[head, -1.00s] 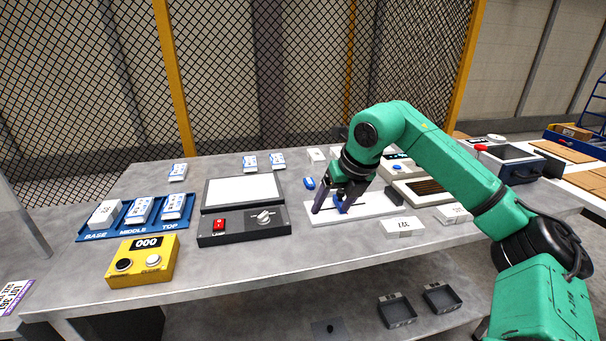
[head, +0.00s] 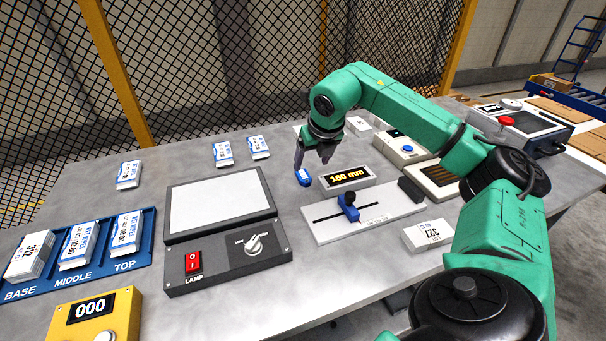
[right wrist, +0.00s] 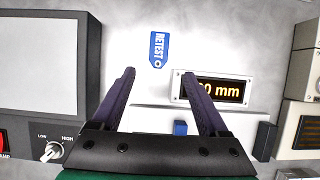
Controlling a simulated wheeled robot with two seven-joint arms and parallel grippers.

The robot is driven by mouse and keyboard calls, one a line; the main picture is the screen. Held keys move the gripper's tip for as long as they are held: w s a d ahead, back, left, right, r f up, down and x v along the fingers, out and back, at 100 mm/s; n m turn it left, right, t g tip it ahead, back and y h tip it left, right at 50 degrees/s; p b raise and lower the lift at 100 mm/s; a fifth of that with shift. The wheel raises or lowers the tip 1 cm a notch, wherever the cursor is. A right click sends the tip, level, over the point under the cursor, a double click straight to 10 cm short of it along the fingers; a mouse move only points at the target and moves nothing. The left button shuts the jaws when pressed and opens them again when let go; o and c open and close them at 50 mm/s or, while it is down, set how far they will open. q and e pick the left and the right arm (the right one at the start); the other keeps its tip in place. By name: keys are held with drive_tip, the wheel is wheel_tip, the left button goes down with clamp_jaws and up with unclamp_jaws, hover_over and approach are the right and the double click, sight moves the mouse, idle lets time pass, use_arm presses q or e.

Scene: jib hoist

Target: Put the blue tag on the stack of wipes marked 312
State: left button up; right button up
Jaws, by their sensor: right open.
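The blue tag (head: 303,177), marked RETEST, lies flat on the bench; it also shows in the right wrist view (right wrist: 158,47). My right gripper (head: 312,163) is open and empty, close above the bench by the tag. In the right wrist view the tag lies just beyond the fingertips (right wrist: 159,73), in line with the gap between them. The stack of wipes marked 312 (head: 31,256) lies in the BASE place of the blue tray (head: 88,276) at the left. My left gripper is out of view.
A measuring slide (head: 385,212) with a blue slider and a 160 mm display (head: 347,178) stand right of the tag. A pack marked 327 (head: 427,235) lies in front. The lamp box (head: 222,225) and a yellow counter (head: 93,318) are at the left.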

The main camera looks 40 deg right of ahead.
sight(304, 176)
drive_tip(key=p+x, duration=0.1)
drive_tip(key=x, duration=0.2)
drive_tip(key=p+x, duration=0.1)
drive_tip(key=x, duration=0.3)
drive_tip(key=shift+w, duration=0.5)
drive_tip(key=shift+w+d+f, duration=0.15)
drive_tip(key=shift+w+f, duration=0.05)
drive_tip(key=shift+f, duration=0.3)
drive_tip(key=shift+r, duration=0.1)
clamp_jaws()
